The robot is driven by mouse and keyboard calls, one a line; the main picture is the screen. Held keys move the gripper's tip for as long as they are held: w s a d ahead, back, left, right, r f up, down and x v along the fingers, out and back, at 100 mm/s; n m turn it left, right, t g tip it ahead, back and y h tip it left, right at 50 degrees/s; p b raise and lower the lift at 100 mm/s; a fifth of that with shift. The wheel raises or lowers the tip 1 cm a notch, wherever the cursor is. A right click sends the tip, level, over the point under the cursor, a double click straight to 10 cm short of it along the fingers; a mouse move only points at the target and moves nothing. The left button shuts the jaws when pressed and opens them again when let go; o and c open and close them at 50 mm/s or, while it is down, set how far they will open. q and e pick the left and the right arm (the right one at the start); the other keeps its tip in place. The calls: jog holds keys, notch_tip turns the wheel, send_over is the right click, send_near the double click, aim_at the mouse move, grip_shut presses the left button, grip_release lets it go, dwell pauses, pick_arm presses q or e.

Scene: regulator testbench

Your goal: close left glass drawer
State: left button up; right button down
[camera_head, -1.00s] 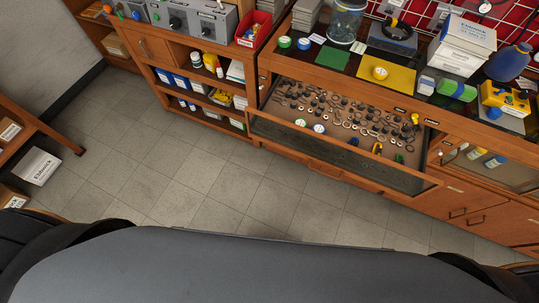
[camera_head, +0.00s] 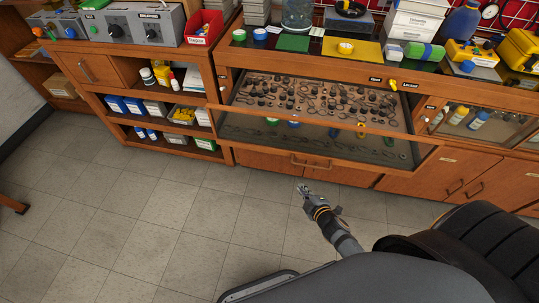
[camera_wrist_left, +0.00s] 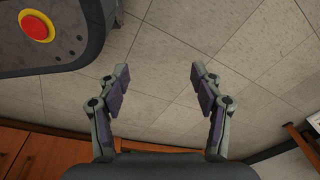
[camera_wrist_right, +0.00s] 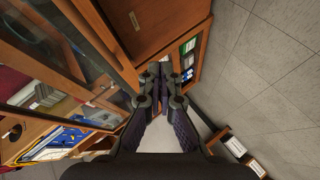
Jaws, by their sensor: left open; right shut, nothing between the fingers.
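The left glass drawer (camera_head: 325,126) is pulled out from the wooden bench in the head view. Its tray holds many small dark parts, and its front is a glass pane in a wooden frame. My right gripper (camera_head: 304,190) is in front of and below the drawer, apart from it, over the floor. In the right wrist view this gripper (camera_wrist_right: 163,78) is shut with nothing held, and wood-framed glass shows at upper left. My left gripper (camera_wrist_left: 160,72) is open and empty above the floor in its wrist view. It is not in the head view.
A closed glass-fronted compartment with bottles (camera_head: 481,120) is right of the drawer. Open shelves (camera_head: 160,118) with boxes are to its left. The tiled floor (camera_head: 130,220) in front is mostly clear.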

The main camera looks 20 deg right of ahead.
aim_at(266, 134)
pick_arm(q)
jog(key=w+f+b, duration=0.4)
jog(key=f+b, duration=0.4)
pick_arm(e)
jog(key=w+a+r+n+t+y, duration=0.2)
jog(key=a+r+n, duration=0.15)
jog(key=r, duration=0.25)
jog(key=w+a+r+n+t+y, duration=0.2)
jog(key=a+r+n+t, duration=0.1)
jog(key=r+n, duration=0.25)
jog(key=shift+m, duration=0.5)
jog(key=p+x, duration=0.1)
jog(key=x, duration=0.3)
jog(key=d+p+x, duration=0.1)
jog(key=x, duration=0.3)
jog(key=d+p+x, duration=0.1)
jog(key=x, duration=0.3)
jog(key=shift+w+d+p, duration=0.1)
jog(key=shift+w+p, duration=0.2)
jog(key=shift+p, duration=0.1)
pick_arm(q)
jog(key=s+f, duration=0.1)
jog(key=s, duration=0.5)
pick_arm(e)
jog(key=shift+w+d, duration=0.2)
jog(key=shift+w, duration=0.1)
jog(key=shift+w+d, duration=0.1)
